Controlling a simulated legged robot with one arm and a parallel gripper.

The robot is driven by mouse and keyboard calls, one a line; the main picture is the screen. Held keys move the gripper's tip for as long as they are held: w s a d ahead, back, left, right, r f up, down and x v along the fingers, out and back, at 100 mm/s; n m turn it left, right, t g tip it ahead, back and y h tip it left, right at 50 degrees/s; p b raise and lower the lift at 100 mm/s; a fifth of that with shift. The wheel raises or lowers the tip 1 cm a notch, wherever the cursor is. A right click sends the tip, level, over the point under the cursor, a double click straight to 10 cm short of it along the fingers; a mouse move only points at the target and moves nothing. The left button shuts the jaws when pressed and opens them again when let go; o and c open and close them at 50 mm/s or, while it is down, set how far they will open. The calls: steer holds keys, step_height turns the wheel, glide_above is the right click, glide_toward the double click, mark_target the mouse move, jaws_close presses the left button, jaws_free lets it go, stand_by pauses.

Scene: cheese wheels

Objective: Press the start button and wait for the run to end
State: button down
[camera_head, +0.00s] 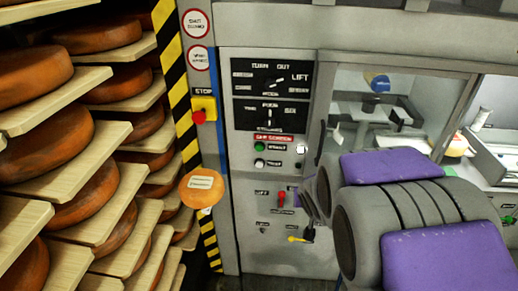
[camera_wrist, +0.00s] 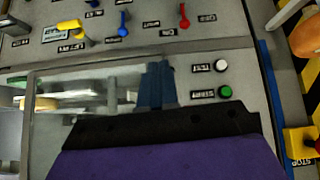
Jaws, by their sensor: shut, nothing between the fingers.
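The green button (camera_wrist: 225,91) is on the grey machine panel in the wrist view, with an upside-down label that seems to read START. A white button (camera_wrist: 222,65) sits just above it there. In the head view the green button (camera_head: 260,147) is on the panel's left, above another small button. My gripper (camera_wrist: 157,68) is shut and empty, its dark blue fingers left of the green button in the wrist view. A clear gap separates them in the picture; depth to the panel is hard to tell. My purple-and-grey arm hides the fingers in the head view.
A yellow box with a red stop button (camera_head: 199,116) is on the left post. Red (camera_head: 281,198) and yellow (camera_head: 299,239) levers sit low on the panel. Racks of cheese wheels (camera_head: 68,138) fill the left. A glazed machine compartment (camera_head: 385,115) lies right of the panel.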

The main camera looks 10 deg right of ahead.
mark_target(259, 148)
steer(key=w+a+f+t+y, duration=0.2)
steer(key=w+a+t+y, duration=0.15)
steer(key=w, duration=0.75)
steer(key=w+a+n+t+y, duration=0.1)
steer(key=w+a+t+y, duration=0.2)
steer(key=a+y, duration=0.4)
steer(key=shift+w+a+p, duration=0.15)
steer(key=shift+a+p, duration=0.25)
steer(key=shift+a, duration=0.6)
steer(key=shift+w, duration=0.1)
steer(key=w+d+p, duration=0.2)
steer(key=w, duration=0.6)
steer(key=shift+w+d+p, duration=0.15)
steer(key=shift+d+p, duration=0.05)
steer(key=shift+p, duration=0.1)
steer(key=shift+w+r+p, duration=0.15)
steer(key=shift+w+p, duration=0.05)
steer(key=shift+p, duration=0.4)
